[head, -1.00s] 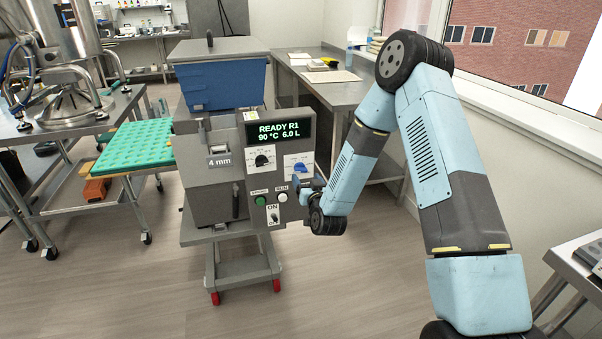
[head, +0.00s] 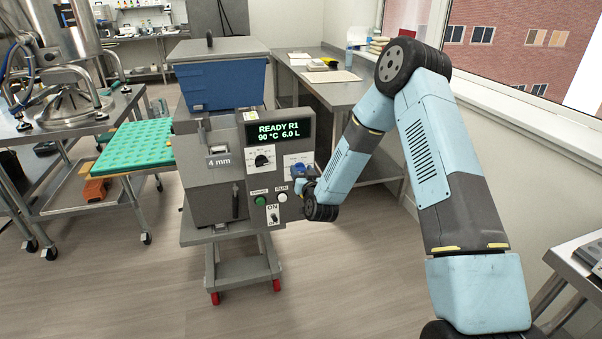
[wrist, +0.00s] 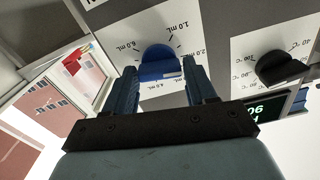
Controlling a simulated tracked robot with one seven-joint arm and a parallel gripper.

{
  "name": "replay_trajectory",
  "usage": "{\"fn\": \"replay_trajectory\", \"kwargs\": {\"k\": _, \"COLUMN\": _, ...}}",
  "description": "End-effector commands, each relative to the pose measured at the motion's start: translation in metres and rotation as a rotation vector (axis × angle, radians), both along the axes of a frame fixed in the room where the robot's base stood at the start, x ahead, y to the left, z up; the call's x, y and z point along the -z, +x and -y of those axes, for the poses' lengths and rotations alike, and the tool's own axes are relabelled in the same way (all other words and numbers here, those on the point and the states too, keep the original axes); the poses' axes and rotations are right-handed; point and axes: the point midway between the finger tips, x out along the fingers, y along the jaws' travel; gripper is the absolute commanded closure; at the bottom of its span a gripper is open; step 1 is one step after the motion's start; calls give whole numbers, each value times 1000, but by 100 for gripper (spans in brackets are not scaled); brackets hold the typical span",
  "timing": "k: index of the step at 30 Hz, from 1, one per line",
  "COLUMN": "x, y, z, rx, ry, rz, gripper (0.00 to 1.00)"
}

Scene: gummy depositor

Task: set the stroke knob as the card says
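The blue stroke knob (head: 298,169) sits on a white dial plate on the right of the depositor's grey panel (head: 288,130), partly covered by my gripper in the head view. In the wrist view the knob (wrist: 159,63) lies between the tips of my open gripper (wrist: 160,68). The right finger is very close to it; I cannot tell whether they touch. The dial has mL marks; 1.0 and 2.0 are legible. The knob's exact setting is unclear. In the head view my gripper (head: 303,184) is at the panel's right edge. No readable setting card shows.
The green display (head: 279,131) reads READY R1, 90 °C, 6.0 L. A black temperature knob (head: 262,160), green button (head: 260,200), RUN button (head: 282,197) and ON switch (head: 273,217) are close by. A "4 mm" plate (head: 220,161) and green mould tray (head: 125,147) are left.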

Motion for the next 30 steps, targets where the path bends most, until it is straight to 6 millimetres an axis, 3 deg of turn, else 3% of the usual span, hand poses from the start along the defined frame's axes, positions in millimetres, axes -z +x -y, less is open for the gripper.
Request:
{"fn": "replay_trajectory", "kwargs": {"k": 11, "x": 0, "y": 0, "z": 0, "rx": 0, "ry": 0, "rz": 0, "gripper": 81}}
{"fn": "replay_trajectory", "kwargs": {"k": 20, "x": 0, "y": 0, "z": 1, "rx": 0, "ry": 34, "rz": -11, "gripper": 82}}
{"fn": "replay_trajectory", "kwargs": {"k": 30, "x": 2, "y": 0, "z": 2, "rx": 0, "ry": 243, "rz": -72, "gripper": 82}}
